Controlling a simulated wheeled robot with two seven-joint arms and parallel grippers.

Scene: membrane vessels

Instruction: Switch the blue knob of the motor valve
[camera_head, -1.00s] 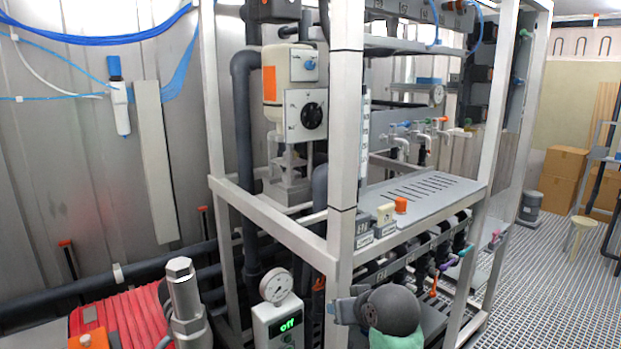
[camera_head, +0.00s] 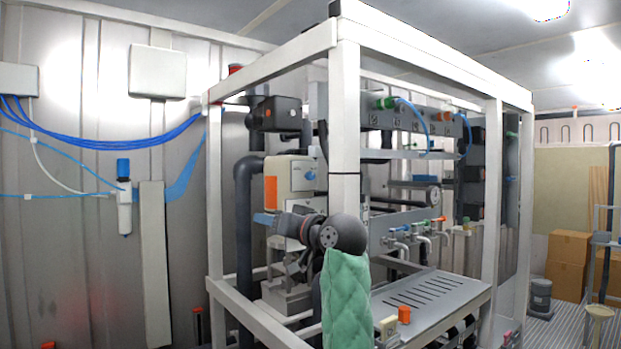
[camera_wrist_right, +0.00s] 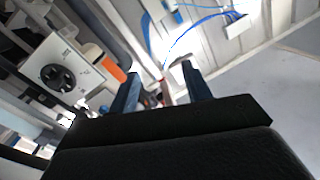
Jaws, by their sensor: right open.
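The motor valve (camera_head: 284,178) is a beige box with an orange strip inside the white frame, left of centre in the head view. Its small blue knob (camera_head: 310,175) sits on the light front face. My right gripper (camera_head: 266,218) is just below the box, pointing left, and hides most of the plate under it. In the wrist view my right gripper (camera_wrist_right: 160,76) is open, with nothing between its fingers. There the plate with a round black dial (camera_wrist_right: 58,75) and the orange strip (camera_wrist_right: 113,70) lie left of the fingers. I cannot make out the blue knob there. My left gripper is not in view.
A white frame post (camera_head: 344,130) stands right beside my right arm. A slotted grey shelf (camera_head: 430,294) and a row of small taps (camera_head: 408,240) lie to the right. A dark pipe (camera_head: 243,220) runs down left of the valve.

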